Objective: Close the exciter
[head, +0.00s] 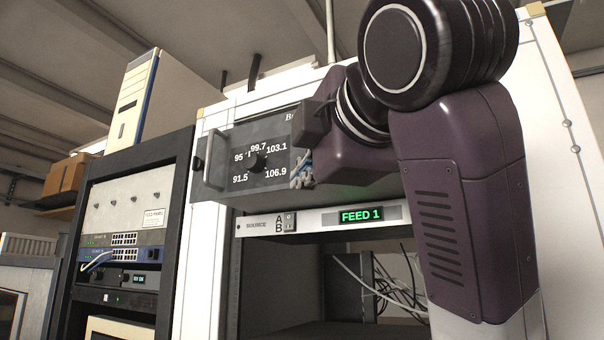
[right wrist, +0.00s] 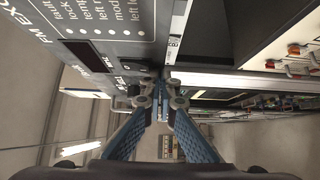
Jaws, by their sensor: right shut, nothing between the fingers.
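The exciter (head: 228,150) is a dark grey panel with a frequency dial, numbers from 91.5 to 106.9, and a metal handle at its left end. It sits in the upper part of the white rack and appears to stand forward of the rack's front. My right arm hides its right part. My right gripper (head: 302,174) is in front of the panel, right of the dial. In the right wrist view, the right gripper (right wrist: 163,88) has its fingers together and empty, close beside the exciter's lettered face (right wrist: 95,30). Whether they touch it I cannot tell. My left gripper is out of view.
Below the exciter is a source switch unit (head: 310,219) reading FEED 1. Under it is an open bay with loose cables (head: 385,285). A black rack (head: 130,215) with network units stands to the left, with a beige computer case (head: 150,95) on top.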

